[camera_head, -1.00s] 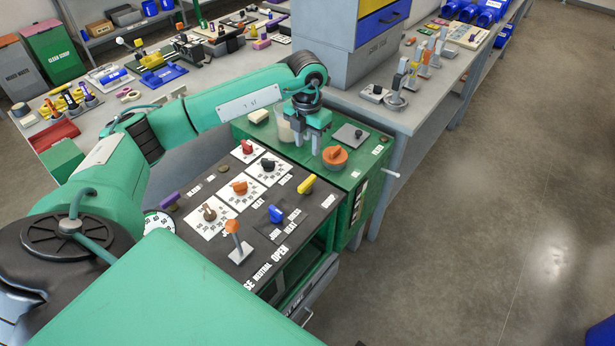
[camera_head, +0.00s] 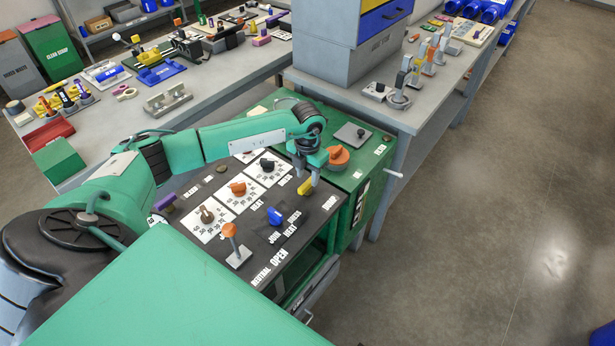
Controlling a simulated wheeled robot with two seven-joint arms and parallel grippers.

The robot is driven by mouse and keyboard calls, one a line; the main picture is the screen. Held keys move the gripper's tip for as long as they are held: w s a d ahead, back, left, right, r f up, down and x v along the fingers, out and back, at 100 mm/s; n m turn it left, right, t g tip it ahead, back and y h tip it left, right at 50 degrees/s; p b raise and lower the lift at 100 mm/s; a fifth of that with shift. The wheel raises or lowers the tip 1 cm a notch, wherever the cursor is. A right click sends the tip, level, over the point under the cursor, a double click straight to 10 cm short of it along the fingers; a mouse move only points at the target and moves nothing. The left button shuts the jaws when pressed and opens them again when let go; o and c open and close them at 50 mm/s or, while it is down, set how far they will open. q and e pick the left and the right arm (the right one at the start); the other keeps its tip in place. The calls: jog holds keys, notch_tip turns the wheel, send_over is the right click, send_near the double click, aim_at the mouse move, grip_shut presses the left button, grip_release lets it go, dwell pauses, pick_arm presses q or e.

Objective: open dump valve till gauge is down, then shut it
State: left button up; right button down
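A yellow handle (camera_head: 305,187), which looks like the dump valve, sits at the back right of the dark cart panel (camera_head: 325,205). Its label is too small to read. My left gripper (camera_head: 309,180) points down right at this handle, its fingers hiding part of it. I cannot tell whether they are closed on it. The gauge dial is hidden behind my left arm, so its reading does not show. My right gripper is out of view.
Near the handle are a blue knob (camera_head: 275,215), a black knob (camera_head: 267,165), an orange knob (camera_head: 238,188) and an orange-topped lever (camera_head: 231,236). Open floor lies to the right.

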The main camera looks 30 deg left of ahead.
aim_at(308, 187)
pick_arm(q)
jog(key=shift+f, duration=1.35)
grip_shut()
